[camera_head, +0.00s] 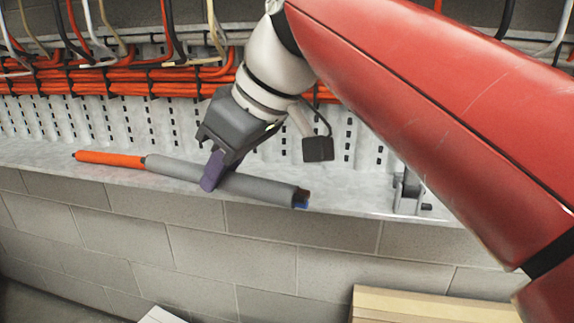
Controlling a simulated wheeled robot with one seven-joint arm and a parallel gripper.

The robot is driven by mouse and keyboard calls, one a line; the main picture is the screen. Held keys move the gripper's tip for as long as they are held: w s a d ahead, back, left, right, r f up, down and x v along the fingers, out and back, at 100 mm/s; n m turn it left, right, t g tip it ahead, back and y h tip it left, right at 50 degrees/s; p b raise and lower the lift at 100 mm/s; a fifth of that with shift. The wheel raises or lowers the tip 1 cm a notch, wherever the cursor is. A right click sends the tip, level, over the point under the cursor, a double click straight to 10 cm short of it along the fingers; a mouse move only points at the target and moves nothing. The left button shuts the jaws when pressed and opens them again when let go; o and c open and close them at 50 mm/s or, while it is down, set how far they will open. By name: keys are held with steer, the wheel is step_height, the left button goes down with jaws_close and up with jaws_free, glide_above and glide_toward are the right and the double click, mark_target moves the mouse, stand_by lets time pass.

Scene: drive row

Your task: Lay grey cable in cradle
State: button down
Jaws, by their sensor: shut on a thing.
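The grey cable (262,188) is a thick rod with an orange length (108,158) at its left end and dark and blue tips at its right end. It appears at the pale ledge, tilted down to the right. I cannot tell whether it touches the ledge. My gripper (215,175) is shut on the grey part near its middle, with a purple finger in front of it. A small grey metal bracket (408,192), possibly the cradle, stands on the ledge at the right, apart from the cable and partly beside my red arm.
The ledge (40,153) runs along a grey block wall. Behind it is a perforated white panel (130,118) with bundled orange cables (110,80) and hanging loose cables above. A wooden box or boards (430,303) lie below at the bottom right.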

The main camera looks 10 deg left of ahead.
steer(key=w, duration=0.4)
steer(key=w+f+p, duration=0.1)
steer(key=w, duration=0.4)
steer(key=w+d+f+p, duration=0.1)
steer(key=w, duration=0.4)
steer(key=shift+f, duration=0.25)
steer(key=shift+w+f, duration=0.15)
steer(key=shift+f, duration=0.9)
steer(key=shift+w+f, duration=0.1)
steer(key=shift+f, duration=0.9)
steer(key=shift+f+b, duration=0.25)
steer(key=shift+b, duration=0.15)
steer(key=c, duration=1.2)
jaws_free()
steer(key=shift+o, duration=0.2)
